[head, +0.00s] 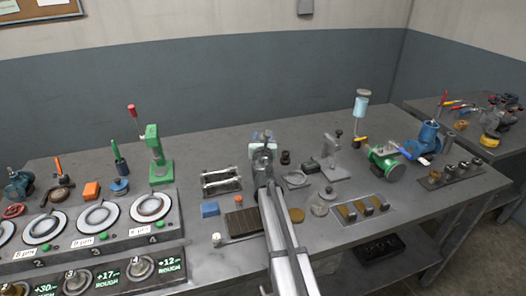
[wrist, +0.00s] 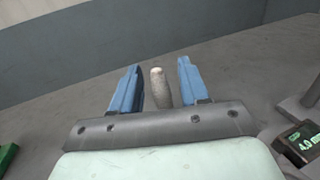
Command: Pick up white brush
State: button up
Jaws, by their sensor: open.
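In the wrist view a pale grey, speckled cylindrical piece with a light tip (wrist: 158,88), likely the white brush, shows between the two blue fingers of my gripper (wrist: 154,80). Clear gaps show on both sides of it, so the fingers are apart and not closed on it. Its lower part is hidden behind the dark gripper bar. In the head view my gripper (head: 263,136) is over the back middle of the bench, pointing toward the wall. I cannot make out the brush there; my arm and gripper cover that spot.
A green press (head: 158,158) stands left of my gripper, with a rack of metal bars (head: 221,182) nearer. A grey gauge stand (head: 336,160) and a small dark cylinder (head: 285,157) stand to the right. The bench (head: 215,145) is clear toward the back wall.

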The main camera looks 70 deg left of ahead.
grip_shut()
dwell(0.5)
